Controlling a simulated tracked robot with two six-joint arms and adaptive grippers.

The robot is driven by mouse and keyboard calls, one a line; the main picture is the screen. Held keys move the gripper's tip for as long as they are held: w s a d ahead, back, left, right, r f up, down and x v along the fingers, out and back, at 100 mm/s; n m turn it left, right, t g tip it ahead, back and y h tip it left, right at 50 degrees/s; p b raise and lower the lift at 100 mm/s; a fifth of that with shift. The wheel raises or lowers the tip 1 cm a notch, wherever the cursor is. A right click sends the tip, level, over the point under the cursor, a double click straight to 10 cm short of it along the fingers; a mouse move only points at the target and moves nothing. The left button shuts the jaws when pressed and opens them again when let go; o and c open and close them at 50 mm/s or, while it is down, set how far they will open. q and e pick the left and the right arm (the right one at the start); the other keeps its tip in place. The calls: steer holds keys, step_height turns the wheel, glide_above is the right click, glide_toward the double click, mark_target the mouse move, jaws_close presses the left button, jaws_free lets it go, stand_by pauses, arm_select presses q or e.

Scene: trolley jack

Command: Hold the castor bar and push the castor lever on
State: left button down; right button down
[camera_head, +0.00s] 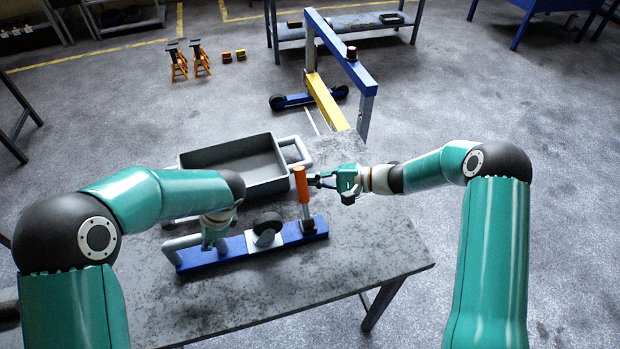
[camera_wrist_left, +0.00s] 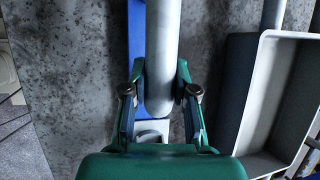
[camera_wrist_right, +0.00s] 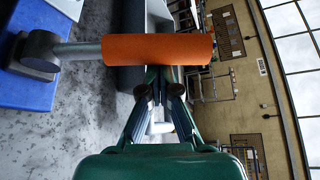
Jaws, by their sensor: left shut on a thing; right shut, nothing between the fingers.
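The castor assembly is a blue beam (camera_head: 255,248) on the table, with a dark castor wheel (camera_head: 267,222) near its middle. The castor lever stands nearly upright at its right end, with a grey rod and an orange grip (camera_head: 301,184). My left gripper (camera_head: 214,238) is shut on the grey castor bar (camera_wrist_left: 163,45) at the left; the fingers lie on both sides of it. My right gripper (camera_head: 316,181) is shut and empty just right of the orange grip. In the right wrist view its fingertips (camera_wrist_right: 164,78) are at the grip's lower edge; contact cannot be told.
A grey tray (camera_head: 272,184) with tube handles sits behind the beam on the worn table (camera_head: 370,262). A blue and yellow wheeled frame (camera_head: 328,103) stands beyond the table. The table's right front part is clear. Orange stands (camera_head: 179,66) are far back on the floor.

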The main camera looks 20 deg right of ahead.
steer(key=s+r+n+t+y, duration=0.1)
steer(key=s+n+y, duration=0.3)
steer(key=s+n, duration=0.4)
steer(key=shift+s+n+t, duration=0.4)
steer(key=shift+s+t, duration=0.2)
steer(key=shift+s, duration=0.55)
steer(key=w+r, duration=0.2)
steer(key=w, duration=0.2)
steer(key=v, duration=1.1)
steer(key=shift+f, duration=0.45)
